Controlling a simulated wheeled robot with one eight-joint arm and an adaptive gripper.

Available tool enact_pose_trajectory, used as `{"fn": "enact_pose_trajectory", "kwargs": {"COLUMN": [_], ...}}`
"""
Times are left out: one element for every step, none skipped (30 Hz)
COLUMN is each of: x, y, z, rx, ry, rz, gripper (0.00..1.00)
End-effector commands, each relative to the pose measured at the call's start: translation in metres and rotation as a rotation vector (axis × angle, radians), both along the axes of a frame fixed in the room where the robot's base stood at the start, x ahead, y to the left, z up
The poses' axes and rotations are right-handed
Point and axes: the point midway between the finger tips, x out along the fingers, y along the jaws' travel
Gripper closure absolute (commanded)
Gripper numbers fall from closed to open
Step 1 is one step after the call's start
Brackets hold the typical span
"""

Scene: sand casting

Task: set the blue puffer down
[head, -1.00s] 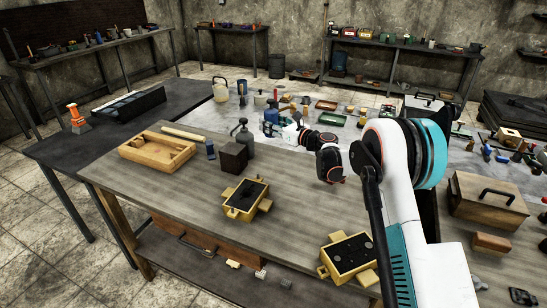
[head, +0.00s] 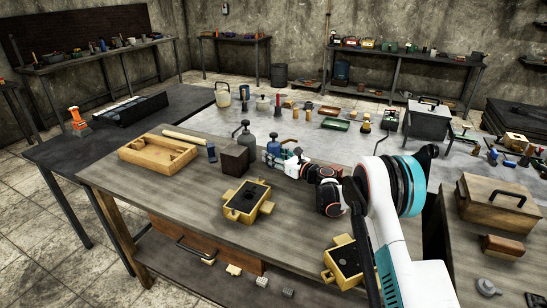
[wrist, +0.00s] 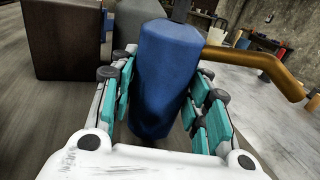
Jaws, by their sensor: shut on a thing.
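The blue puffer (wrist: 166,75) stands nearly upright between the teal pads of my gripper (wrist: 163,110) in the wrist view, tilted slightly in that picture. Its brass-coloured spout (wrist: 262,62) points to the right. In the head view the blue puffer (head: 273,147) is at the far edge of the wooden bench, right of a grey puffer, and my gripper (head: 280,152) is shut on it from the right. Whether its base touches the bench top cannot be told.
A dark block (head: 234,159) and a grey puffer (head: 249,141) stand just left of the blue puffer. A yellow moulding flask (head: 247,201) lies nearer on the wooden bench (head: 180,205). A wooden tray (head: 157,155) is at the left. Bare bench lies between these.

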Motion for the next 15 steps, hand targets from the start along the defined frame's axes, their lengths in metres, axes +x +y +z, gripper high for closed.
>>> {"fn": "enact_pose_trajectory", "kwargs": {"x": [0.0, 0.0, 0.0, 0.0, 0.0, 0.0, 0.0, 0.0, -0.0001, -0.0001, -0.0001, -0.0001, -0.0001, -0.0001, -0.0001], "y": [0.0, 0.0, 0.0, 0.0, 0.0, 0.0, 0.0, 0.0, 0.0, 0.0, 0.0, 0.0, -0.0001, 0.0001, -0.0001], "z": [0.0014, 0.0015, 0.0016, 0.0015, 0.001, -0.0003, -0.0014, -0.0024, -0.0017, -0.0015, -0.0014, -0.0013, -0.0012, -0.0012, -0.0012], "rx": [0.0, 0.0, 0.0, 0.0, 0.0, 0.0, 0.0, 0.0, 0.0, 0.0, 0.0, 0.0, 0.0, 0.0, 0.0], "ry": [0.0, 0.0, 0.0, 0.0, 0.0, 0.0, 0.0, 0.0, 0.0, 0.0, 0.0, 0.0, 0.0, 0.0, 0.0], "rz": [0.0, 0.0, 0.0, 0.0, 0.0, 0.0, 0.0, 0.0, 0.0, 0.0, 0.0, 0.0, 0.0, 0.0, 0.0], "gripper": [0.94, 0.94, 0.94, 0.94, 0.94, 0.94, 0.94, 0.94, 0.48, 0.41, 0.37, 0.37, 0.37, 0.37, 0.37]}}
